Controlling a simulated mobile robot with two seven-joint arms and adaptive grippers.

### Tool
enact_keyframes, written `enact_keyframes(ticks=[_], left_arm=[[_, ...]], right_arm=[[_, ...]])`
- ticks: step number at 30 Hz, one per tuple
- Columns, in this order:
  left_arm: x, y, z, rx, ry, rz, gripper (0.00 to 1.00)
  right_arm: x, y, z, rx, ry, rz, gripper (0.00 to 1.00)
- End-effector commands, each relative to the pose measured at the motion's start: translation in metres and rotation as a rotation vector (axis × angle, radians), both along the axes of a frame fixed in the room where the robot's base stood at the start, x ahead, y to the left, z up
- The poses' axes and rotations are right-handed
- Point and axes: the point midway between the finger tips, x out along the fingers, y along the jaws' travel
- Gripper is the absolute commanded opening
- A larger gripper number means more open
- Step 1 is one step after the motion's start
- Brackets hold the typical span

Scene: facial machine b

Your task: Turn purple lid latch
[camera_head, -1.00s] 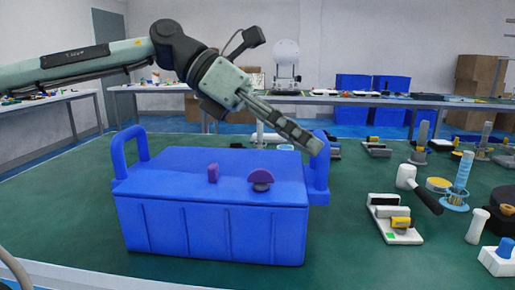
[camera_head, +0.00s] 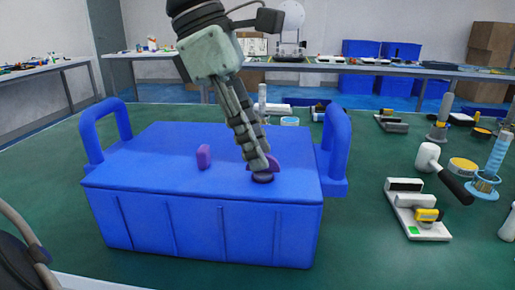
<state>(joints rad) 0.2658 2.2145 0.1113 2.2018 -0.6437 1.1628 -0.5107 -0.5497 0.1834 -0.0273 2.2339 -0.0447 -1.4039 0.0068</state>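A blue box with a closed blue lid (camera_head: 150,150) and two raised side handles stands on the green table. On its top, near the front edge, is a purple half-disc latch (camera_head: 277,163) on a round dark base. A small upright purple block (camera_head: 204,156) stands to its left. My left gripper (camera_head: 262,164) points down from above, its fingertips at the half-disc latch and overlapping it in the picture. The fingers look close together and hide part of the latch. Whether they grip it cannot be told. My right gripper is not in view.
To the right lie a white-and-black fixture with a yellow part (camera_head: 415,212), a white hammer-like tool with a black handle (camera_head: 432,162) and a light blue cylinder on a ring (camera_head: 489,170). Green table is clear between box and fixture.

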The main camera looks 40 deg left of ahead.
Motion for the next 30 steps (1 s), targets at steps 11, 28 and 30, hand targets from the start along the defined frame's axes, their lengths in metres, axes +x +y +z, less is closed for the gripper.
enact_keyframes(ticks=[11,28,30], left_arm=[[0.0023,-0.0036,-0.0099,0.000,-0.001,0.000,0.29],[0.0025,-0.0035,-0.0091,-0.001,-0.002,-0.004,0.00],[0.0026,-0.0035,-0.0088,-0.002,-0.002,-0.012,0.00]], right_arm=[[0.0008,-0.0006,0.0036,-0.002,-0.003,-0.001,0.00],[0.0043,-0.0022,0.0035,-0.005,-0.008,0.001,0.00],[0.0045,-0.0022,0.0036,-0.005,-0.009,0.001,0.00]])
